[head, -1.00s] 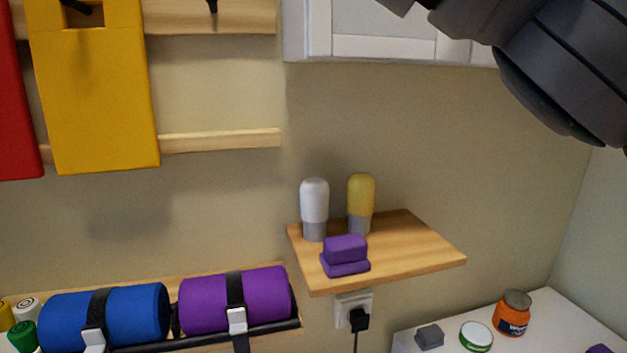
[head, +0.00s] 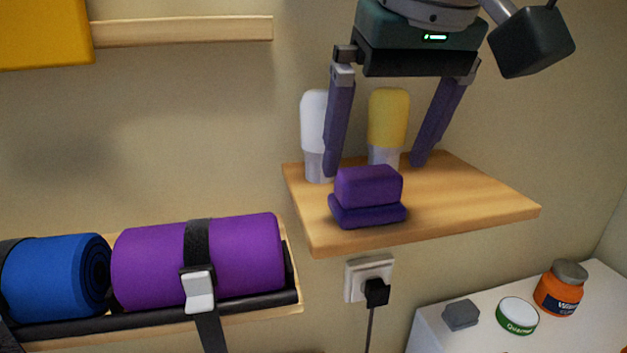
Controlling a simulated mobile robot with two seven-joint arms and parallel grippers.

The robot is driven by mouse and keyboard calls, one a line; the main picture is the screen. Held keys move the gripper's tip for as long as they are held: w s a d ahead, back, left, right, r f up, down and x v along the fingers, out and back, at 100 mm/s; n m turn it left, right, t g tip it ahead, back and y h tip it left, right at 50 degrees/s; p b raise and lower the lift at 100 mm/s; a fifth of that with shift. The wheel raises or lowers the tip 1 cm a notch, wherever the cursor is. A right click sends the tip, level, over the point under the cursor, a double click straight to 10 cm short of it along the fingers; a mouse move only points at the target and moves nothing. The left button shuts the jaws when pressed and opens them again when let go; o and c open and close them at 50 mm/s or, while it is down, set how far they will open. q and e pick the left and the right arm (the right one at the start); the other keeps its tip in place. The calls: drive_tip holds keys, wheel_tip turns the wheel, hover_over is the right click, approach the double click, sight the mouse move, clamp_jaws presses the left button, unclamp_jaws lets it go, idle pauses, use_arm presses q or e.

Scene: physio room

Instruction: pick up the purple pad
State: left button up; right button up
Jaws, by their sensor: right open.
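The purple pad (head: 368,186) is a small rounded block lying on top of another flat purple piece (head: 368,214) at the front of a small wooden wall shelf (head: 470,200). My right gripper (head: 375,168) comes down from above with its two fingers spread wide. Its fingertips are above the shelf, one to the left and one to the right of the pad in the picture. I see nothing between the fingers being held. I cannot tell whether the left fingertip touches the pad. My left gripper is not in view.
A white bottle (head: 313,115) and a yellow bottle (head: 388,120) stand behind the pad, close to the fingers. Below are rolled blue (head: 55,278) and purple (head: 195,262) mats, a socket with a plug (head: 376,292), and a white surface with an orange jar (head: 558,292).

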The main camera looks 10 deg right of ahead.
sight(369, 172)
drive_tip(key=shift+w+f+p, duration=0.15)
drive_tip(key=shift+f+p, duration=0.15)
drive_tip(key=shift+p, duration=0.1)
drive_tip(key=p+x, duration=0.2)
drive_tip(key=x, duration=0.2)
drive_tip(key=shift+r, duration=0.1)
drive_tip(key=shift+w+f, duration=0.2)
drive_tip(key=shift+f, duration=0.25)
drive_tip(key=c, duration=1)
drive_tip(key=shift+c, duration=0.2)
drive_tip(key=shift+r, duration=0.15)
drive_tip(key=shift+r, duration=0.25)
wheel_tip(369, 172, up, 8)
drive_tip(key=b, duration=0.3)
drive_tip(key=shift+r+b, duration=0.25)
drive_tip(key=shift+b, duration=0.1)
drive_tip(key=shift+r, duration=0.45)
